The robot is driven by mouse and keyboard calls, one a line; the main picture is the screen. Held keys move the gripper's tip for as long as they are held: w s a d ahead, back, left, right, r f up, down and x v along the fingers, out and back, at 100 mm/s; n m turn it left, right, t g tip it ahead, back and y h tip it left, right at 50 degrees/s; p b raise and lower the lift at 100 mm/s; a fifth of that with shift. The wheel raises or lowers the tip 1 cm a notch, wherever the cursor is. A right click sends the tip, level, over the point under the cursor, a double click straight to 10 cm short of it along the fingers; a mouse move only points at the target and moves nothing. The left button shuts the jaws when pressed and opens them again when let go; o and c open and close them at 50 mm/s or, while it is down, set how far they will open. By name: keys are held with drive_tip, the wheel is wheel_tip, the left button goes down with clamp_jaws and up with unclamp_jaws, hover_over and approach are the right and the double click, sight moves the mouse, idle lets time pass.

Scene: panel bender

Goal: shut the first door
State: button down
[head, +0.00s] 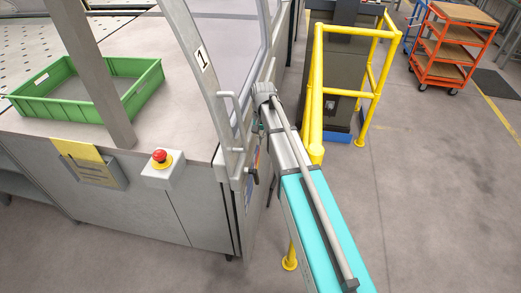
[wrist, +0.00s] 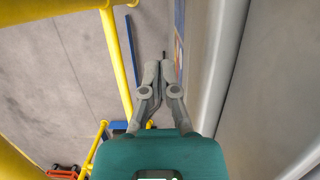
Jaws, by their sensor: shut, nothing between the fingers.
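The door marked 1 (head: 205,65) has a light grey frame, a clear pane and an upright bar handle (head: 233,118). It stands at the right end of the machine table in the head view. It appears open, with the table to its left uncovered. In the wrist view my gripper (wrist: 158,68) has its fingertips together with nothing between them. A pale grey upright surface (wrist: 222,65) runs close to its right; I cannot tell whether they touch. In the head view my arm hides most of the gripper.
A green crate (head: 135,108) lies on the table behind a grey post (head: 98,70). A red emergency button (head: 162,158) sits on the machine front. Yellow railing (head: 316,90) stands close to my arm. An orange cart (head: 448,50) is farther back.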

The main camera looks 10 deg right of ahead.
drive_tip(key=s+a+f+b, duration=0.2)
drive_tip(key=s+f+b, duration=0.3)
drive_tip(key=f+b, duration=0.5)
drive_tip(key=shift+s+f, duration=0.35)
drive_tip(key=shift+s, duration=0.05)
idle(0.4)
drive_tip(key=shift+d, duration=0.1)
idle(0.3)
